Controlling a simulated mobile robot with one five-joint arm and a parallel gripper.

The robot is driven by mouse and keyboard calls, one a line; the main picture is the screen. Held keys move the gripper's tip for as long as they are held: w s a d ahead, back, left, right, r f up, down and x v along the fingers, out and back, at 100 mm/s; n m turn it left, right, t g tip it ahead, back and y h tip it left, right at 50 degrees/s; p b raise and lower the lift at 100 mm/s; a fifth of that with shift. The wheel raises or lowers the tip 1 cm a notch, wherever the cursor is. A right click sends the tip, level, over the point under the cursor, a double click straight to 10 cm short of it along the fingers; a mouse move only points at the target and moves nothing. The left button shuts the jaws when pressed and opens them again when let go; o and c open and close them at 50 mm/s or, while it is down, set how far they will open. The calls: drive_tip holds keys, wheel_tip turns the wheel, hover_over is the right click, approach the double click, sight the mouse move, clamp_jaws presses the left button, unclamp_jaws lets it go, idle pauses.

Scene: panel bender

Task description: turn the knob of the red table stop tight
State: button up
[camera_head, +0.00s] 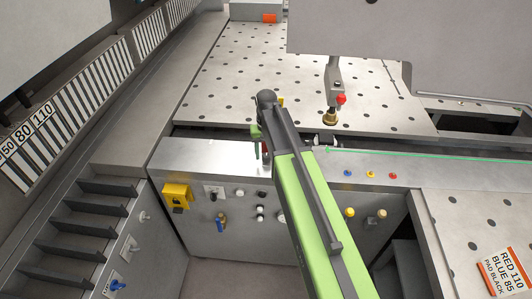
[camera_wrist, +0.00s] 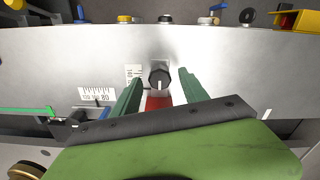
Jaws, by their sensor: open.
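The red table stop (camera_wrist: 155,103) shows in the wrist view as a small red block on the bare metal front strip, partly hidden by my gripper. Its dark knob (camera_wrist: 160,77) has a white pointer line and sits just above the red part. My gripper (camera_wrist: 160,74) is open, with one green finger to the left of the knob and one to the right. Gaps show between the knob and both fingers. In the head view, my gripper (camera_head: 261,146) points down at the front strip, and my arm hides most of the stop.
Small scale labels (camera_wrist: 97,95) lie left of the knob. The front panel carries a yellow box (camera_head: 177,196), several knobs and coloured buttons (camera_head: 370,174). Behind is the perforated table (camera_head: 250,75), with a red-knobbed clamp (camera_head: 341,99) hanging over it. A label plate (camera_head: 505,270) lies at right.

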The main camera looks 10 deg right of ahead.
sight(266, 155)
wheel_tip(266, 155, up, 17)
drive_tip(key=p, duration=1.5)
drive_tip(key=shift+f+p, duration=0.2)
drive_tip(key=shift+p, duration=0.15)
drive_tip(key=s+f+b, duration=1.5)
drive_tip(key=f+b, duration=0.4)
drive_tip(key=shift+a+f+n, duration=0.2)
drive_tip(key=shift+a+n, duration=0.1)
drive_tip(key=shift+n, duration=0.1)
drive_tip(key=shift+c, duration=0.3)
